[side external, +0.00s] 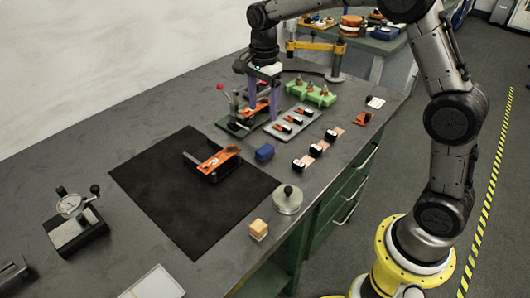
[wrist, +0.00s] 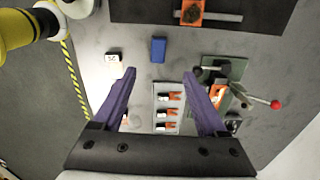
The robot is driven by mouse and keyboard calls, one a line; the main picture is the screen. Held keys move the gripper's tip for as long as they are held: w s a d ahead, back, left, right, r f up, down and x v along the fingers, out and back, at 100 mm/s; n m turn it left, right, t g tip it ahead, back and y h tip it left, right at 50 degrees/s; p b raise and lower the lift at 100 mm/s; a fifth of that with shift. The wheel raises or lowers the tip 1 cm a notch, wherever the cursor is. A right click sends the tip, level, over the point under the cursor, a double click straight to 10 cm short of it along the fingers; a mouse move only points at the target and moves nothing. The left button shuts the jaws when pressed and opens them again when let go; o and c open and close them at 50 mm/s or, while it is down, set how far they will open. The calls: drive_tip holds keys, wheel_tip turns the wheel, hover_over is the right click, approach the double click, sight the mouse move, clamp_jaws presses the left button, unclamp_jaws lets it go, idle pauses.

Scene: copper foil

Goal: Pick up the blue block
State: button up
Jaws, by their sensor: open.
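The blue block (side external: 264,153) lies on the grey bench between the black mat and the row of small black-and-white parts. In the wrist view the blue block (wrist: 158,50) is at the upper middle, ahead of the fingertips and apart from them. My gripper (side external: 261,108) has purple fingers pointing down, over the area of the green-based fixture, farther back than the block. In the wrist view my gripper (wrist: 160,75) is open with nothing between its fingers.
A green-based fixture (side external: 232,127) with a red-knobbed lever stands below my gripper. A grey tray (side external: 277,133) of small parts and a green holder (side external: 318,95) are beside it. A round metal weight (side external: 288,198) stands in front of the block. The black mat (side external: 160,190) has free room.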

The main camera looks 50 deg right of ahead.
hover_over(265, 148)
drive_tip(key=f, duration=0.9)
drive_tip(key=shift+s+a+f, duration=0.1)
drive_tip(key=shift+a+f, duration=0.15)
drive_tip(key=shift+a, duration=0.1)
drive_tip(key=shift+d+f, duration=0.15)
drive_tip(key=shift+f, duration=1.15)
drive_tip(key=shift+d+f, duration=0.15)
drive_tip(key=shift+f, duration=1.15)
drive_tip(key=shift+c, duration=0.2)
clamp_jaws()
